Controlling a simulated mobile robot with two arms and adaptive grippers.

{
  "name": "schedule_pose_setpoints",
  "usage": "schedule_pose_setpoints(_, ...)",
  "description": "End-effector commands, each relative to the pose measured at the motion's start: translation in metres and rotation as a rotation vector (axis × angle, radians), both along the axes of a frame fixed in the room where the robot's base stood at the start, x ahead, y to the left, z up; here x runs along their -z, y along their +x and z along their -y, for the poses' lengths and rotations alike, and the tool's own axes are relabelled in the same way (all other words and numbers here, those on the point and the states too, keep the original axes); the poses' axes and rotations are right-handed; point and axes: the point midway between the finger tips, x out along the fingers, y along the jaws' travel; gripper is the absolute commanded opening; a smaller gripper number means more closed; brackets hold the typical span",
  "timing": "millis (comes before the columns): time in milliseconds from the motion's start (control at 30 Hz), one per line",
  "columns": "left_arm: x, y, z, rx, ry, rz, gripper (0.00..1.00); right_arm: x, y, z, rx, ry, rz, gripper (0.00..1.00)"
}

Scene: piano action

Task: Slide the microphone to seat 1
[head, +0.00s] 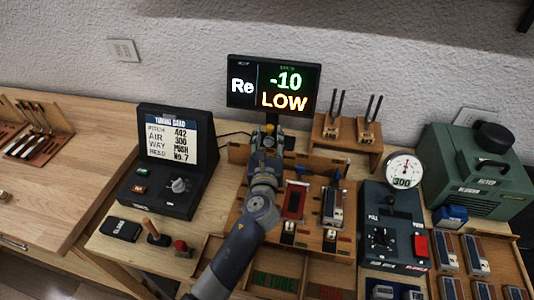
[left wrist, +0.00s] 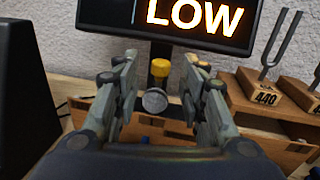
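The microphone (left wrist: 155,101) shows in the left wrist view as a round grey head with a yellow cap above it. It appears between the two fingers of my left gripper (left wrist: 158,95), with a visible gap on each side. My left gripper (head: 268,140) is open, at the back of the wooden bench fixture (head: 247,222), below the display. In the head view my gripper and arm largely cover the microphone. I cannot make out a seat 1 marking. My right gripper is not in view.
The display (head: 273,86) reads Re, -10, LOW. Tuning forks stand on a wooden block (head: 347,135) at the right. A black tuning-card console (head: 170,165) stands left. A gauge box (head: 395,230) and green case (head: 478,170) stand right. My left arm crosses the fixture.

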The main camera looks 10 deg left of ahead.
Motion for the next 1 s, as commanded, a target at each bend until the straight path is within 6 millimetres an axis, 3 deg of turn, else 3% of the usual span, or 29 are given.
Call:
schedule_pose_setpoints(200, 0.001, -0.045, 0.006, 0.002, 0.000, -0.001, 0.39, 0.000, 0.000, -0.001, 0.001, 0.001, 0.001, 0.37)
schedule_pose_setpoints(400, 0.000, -0.068, 0.009, 0.001, 0.000, -0.001, 0.39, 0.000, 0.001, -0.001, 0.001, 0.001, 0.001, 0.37)
schedule_pose_setpoints(1000, 0.000, -0.073, 0.009, 0.000, -0.001, 0.000, 0.39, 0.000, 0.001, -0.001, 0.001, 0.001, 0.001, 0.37)
